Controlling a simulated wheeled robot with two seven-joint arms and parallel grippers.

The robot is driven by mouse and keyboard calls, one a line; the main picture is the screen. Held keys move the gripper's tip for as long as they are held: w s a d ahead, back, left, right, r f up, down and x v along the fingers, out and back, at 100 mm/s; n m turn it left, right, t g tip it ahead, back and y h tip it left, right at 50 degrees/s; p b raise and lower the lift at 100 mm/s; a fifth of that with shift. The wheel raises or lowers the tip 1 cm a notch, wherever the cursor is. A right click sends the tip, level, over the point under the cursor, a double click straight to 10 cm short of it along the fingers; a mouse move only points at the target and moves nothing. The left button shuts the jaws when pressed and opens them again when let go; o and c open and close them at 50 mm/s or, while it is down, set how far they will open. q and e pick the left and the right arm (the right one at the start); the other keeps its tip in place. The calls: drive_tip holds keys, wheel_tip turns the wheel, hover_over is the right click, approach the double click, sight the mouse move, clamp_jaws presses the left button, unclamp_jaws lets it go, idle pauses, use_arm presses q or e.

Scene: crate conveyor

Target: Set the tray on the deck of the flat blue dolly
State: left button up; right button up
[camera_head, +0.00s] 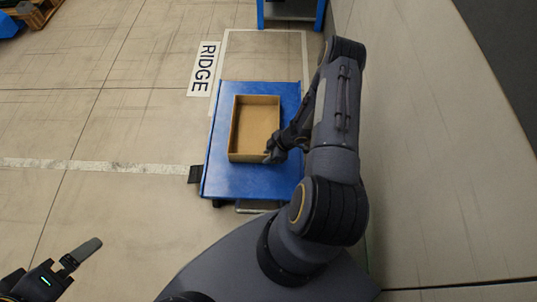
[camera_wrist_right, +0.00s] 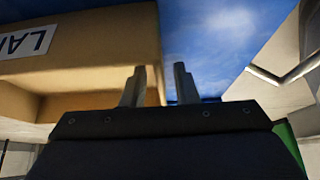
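The tray (camera_head: 232,131) is a shallow open brown box. It appears to rest on the flat blue dolly (camera_head: 222,181), inside the deck's edges, and looks empty. My right gripper (camera_head: 270,155) is at the tray's near right corner. In the right wrist view, the fingers (camera_wrist_right: 158,84) stand apart on either side of the end of the tray wall (camera_wrist_right: 153,50), with blue deck (camera_wrist_right: 215,45) showing between the wall and the right finger. My left gripper (camera_head: 80,254) is at the lower left, away from the tray; its finger gap is unclear.
A blue stand (camera_head: 319,14) is at the top and a wooden pallet (camera_head: 32,12) at the top left. A pale wall or panel (camera_head: 420,150) runs along my right. The floor on the left is clear.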

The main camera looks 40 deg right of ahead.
drive_tip(key=p+v, duration=0.4)
drive_tip(key=v, duration=0.8)
